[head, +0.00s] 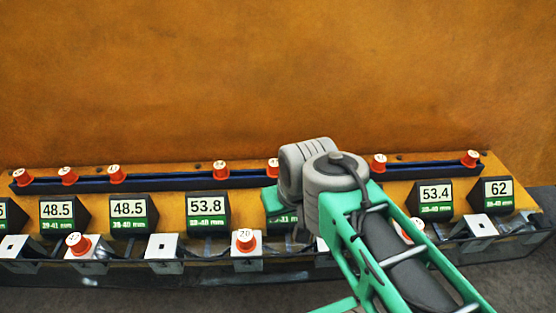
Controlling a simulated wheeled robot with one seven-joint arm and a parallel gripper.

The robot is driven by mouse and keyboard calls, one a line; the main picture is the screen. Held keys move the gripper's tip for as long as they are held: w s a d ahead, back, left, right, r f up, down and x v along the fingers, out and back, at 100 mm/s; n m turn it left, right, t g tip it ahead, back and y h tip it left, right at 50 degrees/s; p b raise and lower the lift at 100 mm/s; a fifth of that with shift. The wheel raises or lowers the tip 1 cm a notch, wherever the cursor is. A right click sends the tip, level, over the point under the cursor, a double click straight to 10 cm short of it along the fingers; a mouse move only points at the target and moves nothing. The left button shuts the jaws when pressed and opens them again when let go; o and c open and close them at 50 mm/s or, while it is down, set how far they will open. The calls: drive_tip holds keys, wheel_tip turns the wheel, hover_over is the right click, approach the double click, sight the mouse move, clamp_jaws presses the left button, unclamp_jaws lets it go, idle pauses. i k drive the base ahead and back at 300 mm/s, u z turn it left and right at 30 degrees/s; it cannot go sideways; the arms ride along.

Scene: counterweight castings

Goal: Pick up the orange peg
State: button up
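Several orange pegs with white numbered tops are in the head view, and I cannot tell which one the task means. In the back row stand a far-left peg (22,178), a peg right of centre (379,165) and a far-right peg (470,159), among others. In front, a peg marked 20 (245,243) stands on a white block, a tilted-looking peg (78,244) is at the left, and another peg (412,232) is partly hidden by my arm. My arm reaches in from the lower right. My gripper's fingers do not show.
A dark rail (170,181) with a blue strip runs along the back. Dark holders with number labels, such as 53.8 (206,205), line the yellow bench. White blocks with square holes, such as one (163,247) at the left, stand in front. An orange-brown wall (250,70) rises behind.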

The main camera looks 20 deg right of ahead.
sight(22, 175)
drive_tip(key=u, duration=0.4)
drive_tip(key=k, duration=0.45)
drive_tip(key=u, duration=1.65)
drive_tip(key=i, duration=1)
drive_tip(key=z, duration=0.5)
drive_tip(key=i, duration=0.6)
drive_tip(key=z, duration=0.55)
drive_tip(key=k, duration=0.55)
drive_tip(key=u, duration=0.55)
drive_tip(key=i, duration=1.1)
drive_tip(key=u, duration=0.6)
